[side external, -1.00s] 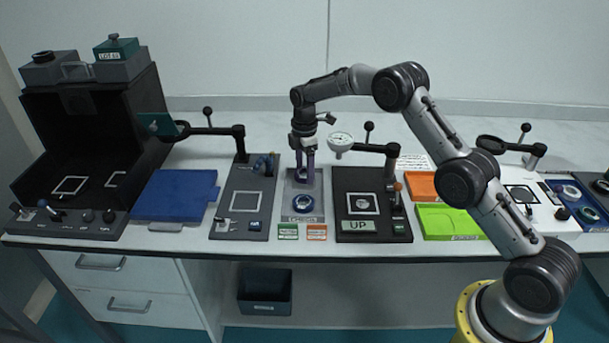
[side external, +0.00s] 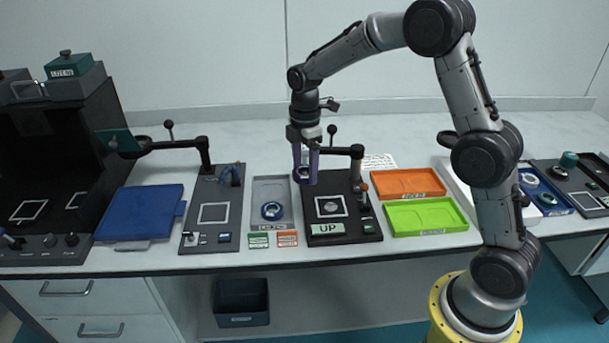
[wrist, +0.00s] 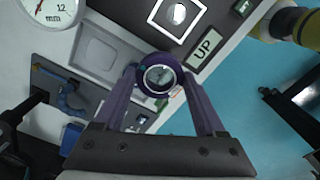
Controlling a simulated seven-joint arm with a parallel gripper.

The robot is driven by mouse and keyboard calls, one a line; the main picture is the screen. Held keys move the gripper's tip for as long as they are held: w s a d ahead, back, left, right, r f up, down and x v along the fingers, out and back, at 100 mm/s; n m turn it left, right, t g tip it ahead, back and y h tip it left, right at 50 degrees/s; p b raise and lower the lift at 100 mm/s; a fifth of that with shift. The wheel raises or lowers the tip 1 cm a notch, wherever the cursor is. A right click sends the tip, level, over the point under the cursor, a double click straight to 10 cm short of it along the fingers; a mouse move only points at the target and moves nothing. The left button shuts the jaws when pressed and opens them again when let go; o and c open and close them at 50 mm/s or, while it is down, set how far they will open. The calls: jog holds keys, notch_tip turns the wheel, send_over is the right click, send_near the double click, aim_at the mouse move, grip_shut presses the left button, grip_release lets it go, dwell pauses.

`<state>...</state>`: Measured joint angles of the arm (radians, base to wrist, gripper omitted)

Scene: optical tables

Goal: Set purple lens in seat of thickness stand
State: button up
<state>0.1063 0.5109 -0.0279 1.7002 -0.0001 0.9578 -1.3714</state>
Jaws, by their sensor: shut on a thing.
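My gripper (side external: 305,178) is shut on the purple lens (side external: 303,174), a purple ring around clear glass. In the wrist view the lens (wrist: 158,78) sits between the fingertips. They are raised above the bench, near the left back side of the black thickness stand (side external: 352,228). A pale round spot within a white square outline (side external: 331,206) marks the stand's top; the square also shows in the wrist view (wrist: 178,14), apart from the lens. The dial gauge (wrist: 55,12) shows in the wrist view, but my gripper hides it in the side view.
Orange (side external: 408,183) and green (side external: 425,217) trays lie to the right. The stand's overhead arm (side external: 343,150) is close behind my gripper. A grey station (side external: 213,228) and blue tray (side external: 140,213) stand left.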

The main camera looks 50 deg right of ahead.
jog(key=s+d+r+n, duration=0.1)
jog(key=s+d, duration=0.1)
jog(key=s, duration=1.6)
send_over(331, 206)
jog(key=s, duration=0.1)
jog(key=f, duration=0.7)
jog(key=shift+s+a+f, duration=0.1)
jog(key=shift+a+f, duration=0.1)
jog(key=shift+f, duration=0.1)
jog(key=shift+w+d+f, duration=0.1)
jog(key=shift+w+f, duration=0.4)
jog(key=shift+f, duration=1.75)
jog(key=shift+f, duration=0.2)
jog(key=shift+f, duration=0.1)
